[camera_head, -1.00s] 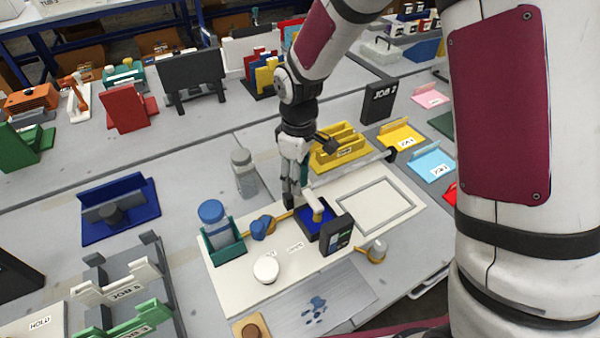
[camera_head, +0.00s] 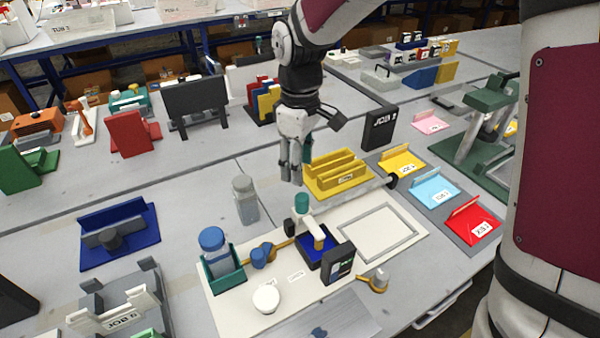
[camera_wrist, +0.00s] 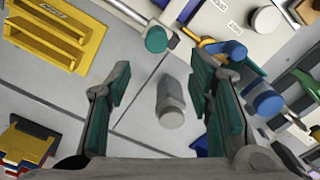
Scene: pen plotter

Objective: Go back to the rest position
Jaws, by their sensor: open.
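My gripper (camera_head: 291,180) hangs pointing down above the bench, behind the white plotter board (camera_head: 232,296) and left of the yellow rack (camera_head: 337,178). In the wrist view my gripper (camera_wrist: 163,105) has its two teal-padded fingers wide apart with nothing held between them. A grey bottle (camera_wrist: 171,103) shows between the fingers in that view, lower down on the bench. The head view shows the bottle (camera_head: 244,200) standing left of the gripper and apart from it.
A blue-capped bottle (camera_head: 212,240) sits in a teal holder at the board's left. A black JOB 2 block (camera_head: 381,129) stands to the right. Yellow, light blue (camera_head: 434,190) and red (camera_head: 470,222) trays lie farther right. A dark panel (camera_head: 195,97) stands at the back left.

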